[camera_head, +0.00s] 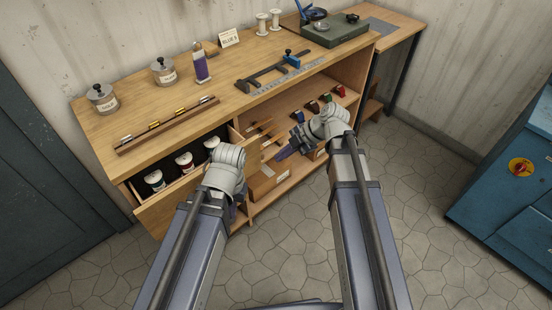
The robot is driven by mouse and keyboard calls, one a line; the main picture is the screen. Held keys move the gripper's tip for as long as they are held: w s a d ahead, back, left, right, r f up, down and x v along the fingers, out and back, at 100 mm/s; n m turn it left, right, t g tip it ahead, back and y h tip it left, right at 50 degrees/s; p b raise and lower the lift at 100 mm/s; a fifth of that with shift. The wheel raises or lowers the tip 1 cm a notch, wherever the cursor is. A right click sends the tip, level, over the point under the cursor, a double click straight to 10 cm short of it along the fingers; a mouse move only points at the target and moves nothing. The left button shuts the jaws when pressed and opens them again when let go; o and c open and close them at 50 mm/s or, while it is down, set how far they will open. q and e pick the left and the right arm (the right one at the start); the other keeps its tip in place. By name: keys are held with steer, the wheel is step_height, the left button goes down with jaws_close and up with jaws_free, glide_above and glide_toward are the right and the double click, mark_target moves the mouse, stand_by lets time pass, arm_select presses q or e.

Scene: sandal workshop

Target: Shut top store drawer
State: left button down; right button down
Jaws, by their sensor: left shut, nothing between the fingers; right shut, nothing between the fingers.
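The top store drawer (160,214) stands pulled out at the left of the wooden bench (130,97). My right gripper (281,155) is shut and empty, pointing left in front of the open shelves, to the right of the drawer.
Small coloured items (325,97) lie on a shelf. A blue cabinet (515,190) stands at right. The stone floor between is clear.

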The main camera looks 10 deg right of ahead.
mark_target(238, 137)
steer(key=shift+w+a+f+b, duration=0.8)
steer(key=shift+a+f+b, duration=0.15)
steer(key=shift+a+f, duration=0.2)
steer(key=shift+w+a+f+b, duration=0.8)
steer(key=shift+a+f+b, duration=0.15)
steer(key=shift+a+f, duration=0.2)
steer(key=shift+w+a+f+b, duration=0.8)
steer(key=shift+a+f+b, duration=0.2)
steer(key=shift+a, duration=0.25)
steer(key=w+a, duration=0.2)
steer(key=w, duration=0.1)
steer(key=w+a, duration=0.2)
steer(key=w, duration=0.2)
steer(key=w+a, duration=0.2)
steer(key=w, duration=0.1)
steer(key=shift+w+a+f, duration=0.1)
steer(key=shift+w+a, duration=0.05)
steer(key=shift+a, duration=0.25)
steer(key=shift+w+a, duration=0.15)
steer(key=shift+w, duration=0.05)
steer(key=shift+a, duration=0.1)
